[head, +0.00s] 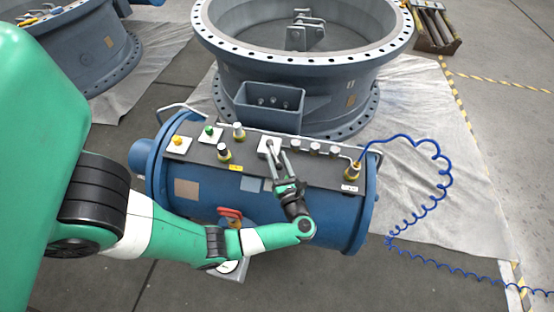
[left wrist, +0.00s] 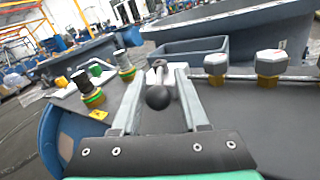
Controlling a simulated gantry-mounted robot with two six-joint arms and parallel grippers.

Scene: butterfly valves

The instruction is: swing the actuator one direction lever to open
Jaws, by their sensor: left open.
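The actuator is a blue cylinder (head: 190,190) lying on its side, with a dark panel (head: 320,170) along its top. The direction lever has a black ball knob (left wrist: 157,97) and a short metal stem, which rises from a pale square plate (head: 264,146) mid-panel. My left gripper (head: 276,152) is over the panel at this lever, its fingers pointing toward the plate. In the left wrist view the open fingers (left wrist: 160,85) stand on either side of the knob, with gaps visible. In the head view the fingers mostly hide the lever. My right gripper is not in view.
Green (head: 210,132) and yellow (head: 177,142) knobs and brass fittings stand left of the lever. Several hex fittings (head: 315,148) and a coiled blue hose (head: 440,165) are to the right. A large flanged valve body (head: 300,60) stands close behind.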

